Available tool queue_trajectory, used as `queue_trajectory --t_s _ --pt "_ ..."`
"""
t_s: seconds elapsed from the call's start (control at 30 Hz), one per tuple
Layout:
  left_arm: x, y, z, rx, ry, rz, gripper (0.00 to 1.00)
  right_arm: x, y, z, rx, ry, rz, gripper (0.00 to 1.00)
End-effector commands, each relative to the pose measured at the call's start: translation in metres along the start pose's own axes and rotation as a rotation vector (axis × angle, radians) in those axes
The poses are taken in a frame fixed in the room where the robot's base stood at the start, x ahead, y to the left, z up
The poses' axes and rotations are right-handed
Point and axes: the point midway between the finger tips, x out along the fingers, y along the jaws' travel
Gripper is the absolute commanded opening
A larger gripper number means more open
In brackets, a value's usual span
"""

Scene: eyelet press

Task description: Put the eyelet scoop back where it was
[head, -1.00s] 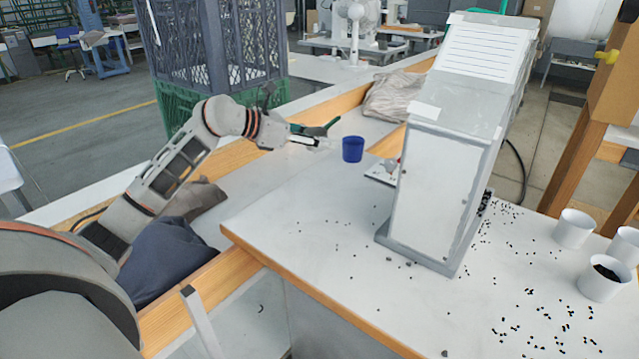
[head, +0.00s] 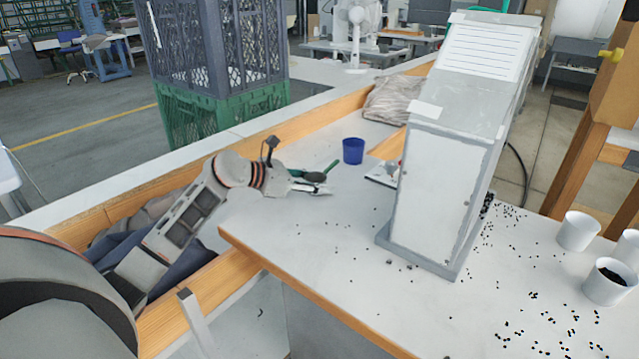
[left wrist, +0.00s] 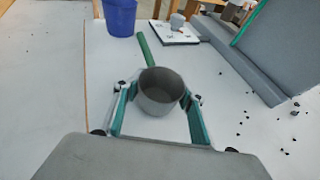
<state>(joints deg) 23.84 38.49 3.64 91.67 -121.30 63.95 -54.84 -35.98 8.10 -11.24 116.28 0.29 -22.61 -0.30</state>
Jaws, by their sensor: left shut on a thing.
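The eyelet scoop has a grey cup (left wrist: 160,96) and a thin green handle (left wrist: 146,48). In the left wrist view its cup sits between the two fingers of my left gripper (left wrist: 159,108), which is shut on it, with the handle pointing away. In the head view my left gripper (head: 322,186) holds the dark green scoop (head: 316,176) over the far left part of the press table (head: 300,225). I cannot tell whether the scoop touches the tabletop. My right gripper is not in view.
A blue cup (head: 353,151) stands just beyond the scoop. The tall grey press (head: 435,190) stands to the right, with a small plate (head: 383,173) at its left side. Loose eyelets are scattered on the table. White cups (head: 577,231) stand at the far right.

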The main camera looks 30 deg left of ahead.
Motion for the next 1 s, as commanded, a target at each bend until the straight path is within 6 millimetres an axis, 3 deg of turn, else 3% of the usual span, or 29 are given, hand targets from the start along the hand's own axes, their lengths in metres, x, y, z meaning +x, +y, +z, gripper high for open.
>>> queue_trajectory --t_s 0.27,0.3,0.37,0.77,1.0 --pt "0.001 0.000 -0.003 0.001 0.000 0.001 0.15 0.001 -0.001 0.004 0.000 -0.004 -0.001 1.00" --pt "0.001 0.000 -0.003 0.001 0.000 0.001 0.46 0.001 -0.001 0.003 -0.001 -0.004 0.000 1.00" --pt "0.001 0.000 -0.002 0.001 0.000 0.001 0.57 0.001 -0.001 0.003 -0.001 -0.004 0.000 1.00" --pt "-0.001 0.000 0.004 0.001 -0.003 0.000 0.57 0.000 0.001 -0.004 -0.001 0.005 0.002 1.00" --pt "-0.039 0.001 -0.001 0.003 0.005 0.003 0.57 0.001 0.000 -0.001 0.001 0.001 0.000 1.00"
